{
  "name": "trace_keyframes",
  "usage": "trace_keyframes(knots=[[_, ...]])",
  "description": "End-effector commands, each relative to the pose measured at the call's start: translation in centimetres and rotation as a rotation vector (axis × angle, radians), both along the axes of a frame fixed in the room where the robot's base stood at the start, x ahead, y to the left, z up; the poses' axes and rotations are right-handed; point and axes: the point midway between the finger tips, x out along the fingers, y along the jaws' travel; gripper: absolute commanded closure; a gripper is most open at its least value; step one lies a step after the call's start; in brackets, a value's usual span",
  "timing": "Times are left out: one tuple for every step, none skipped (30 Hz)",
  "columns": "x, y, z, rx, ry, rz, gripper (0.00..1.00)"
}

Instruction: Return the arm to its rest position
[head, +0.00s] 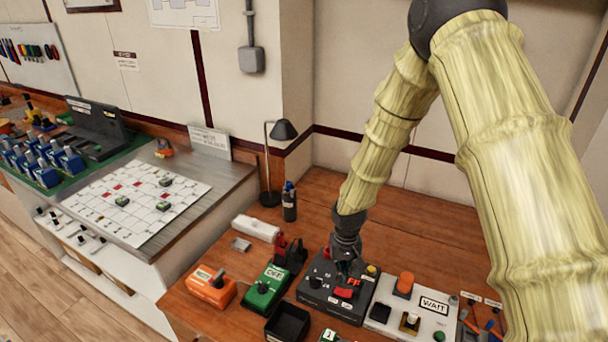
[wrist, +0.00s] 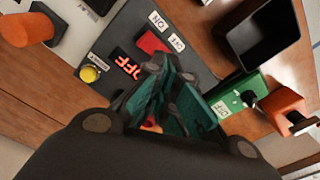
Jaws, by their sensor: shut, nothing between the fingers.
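My arm, in a pale yellow sleeve, reaches down from the upper right of the head view. My gripper (head: 346,266) is over the dark grey control box (head: 318,300) on the wooden bench. It also shows in the wrist view (wrist: 168,72), with its teal-padded fingers shut and nothing held. The box has a red rocker switch (wrist: 150,42) just beyond the fingertips. A red lit display (wrist: 124,66) reads OFF, and a yellow button (wrist: 90,74) sits beside it. Whether the fingertips touch the box or switch, I cannot tell.
A green box (head: 266,288) and an orange box (head: 210,287) stand left of the control box. A black open bin (head: 288,324) is in front. A white panel (head: 425,311) with an orange knob is on the right. A lamp (head: 284,130) and bottle (head: 289,205) stand behind.

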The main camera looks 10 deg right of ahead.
Motion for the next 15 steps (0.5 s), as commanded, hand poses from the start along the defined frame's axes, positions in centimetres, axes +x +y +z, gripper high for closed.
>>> trace_keyframes(knots=[[0.0,0.0,-0.6,0.000,0.001,0.000,1.00],[0.0,0.0,-0.8,0.000,0.001,0.000,1.00],[0.0,0.0,-1.2,0.000,0.001,0.000,1.00],[0.0,0.0,-1.5,0.000,0.001,0.000,1.00],[0.0,0.0,-1.8,0.000,0.001,0.000,1.00],[0.0,0.0,-2.2,0.000,0.001,0.000,1.00],[0.0,0.0,-2.5,0.000,0.001,0.000,1.00],[0.0,0.0,-2.9,0.000,0.001,0.000,1.00],[0.0,0.0,-3.4,0.000,0.001,0.000,1.00],[0.0,0.0,-3.7,0.000,0.001,0.000,1.00],[0.0,0.0,-4.1,0.000,0.001,0.000,1.00],[0.0,0.0,-4.5,0.000,0.001,0.000,1.00],[0.0,0.0,-4.9,0.000,0.001,0.000,1.00],[0.0,0.0,-5.2,0.000,0.001,0.000,1.00],[0.0,0.0,-5.5,0.000,0.001,0.000,1.00]])
